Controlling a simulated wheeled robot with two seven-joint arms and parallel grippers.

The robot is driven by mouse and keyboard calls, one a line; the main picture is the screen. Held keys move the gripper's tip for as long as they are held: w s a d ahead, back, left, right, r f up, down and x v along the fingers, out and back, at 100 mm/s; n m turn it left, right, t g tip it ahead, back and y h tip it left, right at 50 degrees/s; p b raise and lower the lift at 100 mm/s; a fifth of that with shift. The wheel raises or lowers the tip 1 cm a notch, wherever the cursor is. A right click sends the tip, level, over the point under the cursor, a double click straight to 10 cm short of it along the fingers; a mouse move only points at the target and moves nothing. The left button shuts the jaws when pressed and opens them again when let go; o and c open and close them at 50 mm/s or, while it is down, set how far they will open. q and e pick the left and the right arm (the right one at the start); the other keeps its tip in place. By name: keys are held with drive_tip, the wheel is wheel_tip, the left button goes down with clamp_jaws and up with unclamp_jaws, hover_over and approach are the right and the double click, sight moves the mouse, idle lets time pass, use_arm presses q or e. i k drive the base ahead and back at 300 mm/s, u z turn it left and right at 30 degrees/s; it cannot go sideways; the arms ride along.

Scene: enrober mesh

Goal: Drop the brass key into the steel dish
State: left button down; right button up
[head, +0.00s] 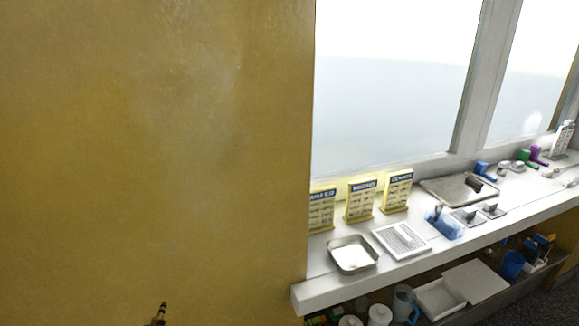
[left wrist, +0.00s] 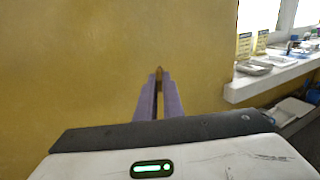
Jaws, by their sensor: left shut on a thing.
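My left gripper (left wrist: 159,86) is shut on the brass key (left wrist: 159,72), whose end shows between the purple fingertips in the left wrist view. In the head view only a small end of the key (head: 162,308) shows at the bottom edge, in front of the yellow wall. The steel dish (head: 375,263) stands on the white sill near its left end, to the right of the key and apart from it. It also shows small in the left wrist view (left wrist: 252,69). The rest of the key is hidden by the fingers. My right gripper is not in view.
The yellow wall (head: 150,150) fills the left side. The white sill (head: 320,290) holds several yellow label cards (head: 361,200), a white grid plate (head: 401,241), a blue item (head: 445,223) and a tray (head: 440,190). A shelf below holds containers (head: 440,299).

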sight(343, 256)
drive_tip(key=z, duration=2)
drive_tip(key=i, duration=2.4)
drive_tip(key=u, duration=3.35)
